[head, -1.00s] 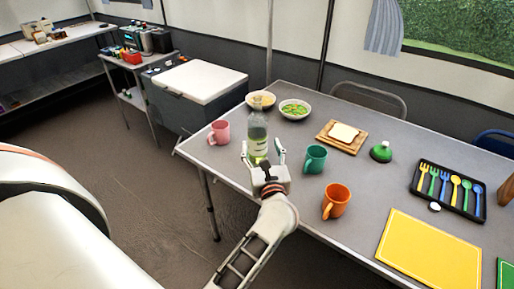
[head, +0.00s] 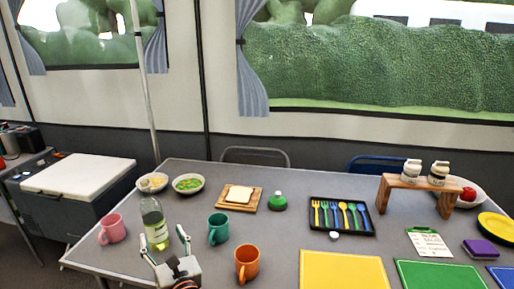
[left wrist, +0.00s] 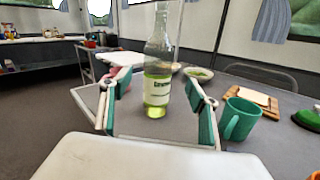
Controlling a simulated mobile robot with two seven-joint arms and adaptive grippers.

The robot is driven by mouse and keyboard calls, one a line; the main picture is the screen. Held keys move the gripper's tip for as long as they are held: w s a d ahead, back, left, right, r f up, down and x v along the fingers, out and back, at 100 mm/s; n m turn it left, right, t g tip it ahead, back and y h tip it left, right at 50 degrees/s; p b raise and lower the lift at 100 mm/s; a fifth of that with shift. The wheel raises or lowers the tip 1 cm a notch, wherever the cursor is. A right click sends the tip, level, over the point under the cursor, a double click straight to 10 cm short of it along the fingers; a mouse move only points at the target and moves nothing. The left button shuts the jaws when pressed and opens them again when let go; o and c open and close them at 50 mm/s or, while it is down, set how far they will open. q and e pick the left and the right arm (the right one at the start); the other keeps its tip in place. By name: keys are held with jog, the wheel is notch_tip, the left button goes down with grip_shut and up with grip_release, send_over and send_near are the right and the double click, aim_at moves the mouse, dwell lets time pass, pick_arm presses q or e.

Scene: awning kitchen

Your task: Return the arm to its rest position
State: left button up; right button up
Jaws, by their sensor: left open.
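My left gripper (head: 162,243) is at the near left edge of the table, with its two fingers spread apart and nothing held. A clear glass bottle with green liquid and a pale label (head: 153,226) stands upright on the table just ahead of the fingers. In the left wrist view the bottle (left wrist: 158,90) shows in the gap between the green-padded fingers (left wrist: 160,82), with space on both sides. How far it is beyond the fingertips is hard to tell. My right gripper is not in view.
A pink mug (head: 113,229) is left of the bottle; a teal mug (head: 218,230) and an orange mug (head: 247,263) are right of it. Two bowls (head: 188,184), a bread board (head: 237,204) and a cutlery tray (head: 341,228) stand farther back. A white-lidded cooler (head: 78,174) is left.

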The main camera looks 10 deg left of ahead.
pick_arm(q)
jog(key=s+d+f+m+t+h+p, duration=0.15)
jog(key=s+d+f+m+h, duration=0.4)
jog(key=m, duration=1.05)
jog(key=s+d+f+m+t+h+p, duration=0.15)
jog(key=s+d+m+h, duration=0.5)
jog(key=m, duration=0.85)
jog(key=s+f+m+g+h, duration=0.2)
jog(key=s+f+m+g, duration=0.5)
jog(key=s+f+m, duration=0.8)
jog(key=shift+a+f+m+p, duration=0.15)
jog(key=shift+f+m+p, duration=0.15)
jog(key=shift+f, duration=0.55)
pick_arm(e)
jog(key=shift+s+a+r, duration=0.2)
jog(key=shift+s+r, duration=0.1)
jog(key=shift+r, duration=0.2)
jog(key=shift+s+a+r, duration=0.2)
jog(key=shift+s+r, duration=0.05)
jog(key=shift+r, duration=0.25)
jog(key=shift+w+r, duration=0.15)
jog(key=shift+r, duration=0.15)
